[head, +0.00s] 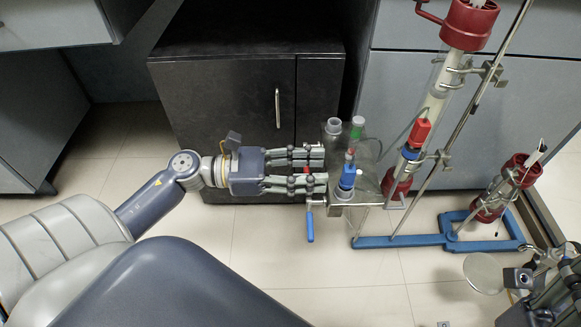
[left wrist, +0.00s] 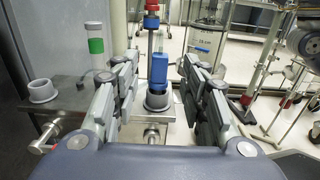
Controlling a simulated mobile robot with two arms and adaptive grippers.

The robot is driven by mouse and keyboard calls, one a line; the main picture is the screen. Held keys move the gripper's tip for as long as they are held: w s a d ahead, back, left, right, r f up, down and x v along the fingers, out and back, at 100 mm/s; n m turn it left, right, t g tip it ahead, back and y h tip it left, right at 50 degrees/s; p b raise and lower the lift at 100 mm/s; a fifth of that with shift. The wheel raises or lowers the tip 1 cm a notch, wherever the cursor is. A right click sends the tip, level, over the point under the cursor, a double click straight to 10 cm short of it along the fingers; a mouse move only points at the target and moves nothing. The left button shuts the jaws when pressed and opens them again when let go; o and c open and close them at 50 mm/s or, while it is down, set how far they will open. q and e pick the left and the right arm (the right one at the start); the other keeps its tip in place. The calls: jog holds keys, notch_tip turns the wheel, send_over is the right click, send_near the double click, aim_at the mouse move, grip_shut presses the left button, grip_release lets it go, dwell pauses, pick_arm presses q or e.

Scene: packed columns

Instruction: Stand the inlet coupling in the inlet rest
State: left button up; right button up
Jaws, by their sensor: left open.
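A blue coupling (head: 347,177) with a red upper part stands upright at the right end of a small grey stand (head: 337,197). In the left wrist view, the coupling (left wrist: 159,68) sits in a grey round collar (left wrist: 158,101), which I take to be the inlet rest. The collar hides its lower end. My left gripper (head: 325,169) is open, its fingertips just left of the coupling. In the left wrist view, the fingers of the left gripper (left wrist: 158,85) lie on both sides of it, apart from it. My right gripper (head: 548,292) is only partly in view at bottom right.
An empty grey collar (left wrist: 42,91) and a green-banded tube (left wrist: 96,45) stand on the left of the stand. A blue-handled valve (head: 310,226) hangs at its front. A dark cabinet (head: 225,100) stands at the back.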

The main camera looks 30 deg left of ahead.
pick_arm(q)
jog(key=shift+v, duration=2.25)
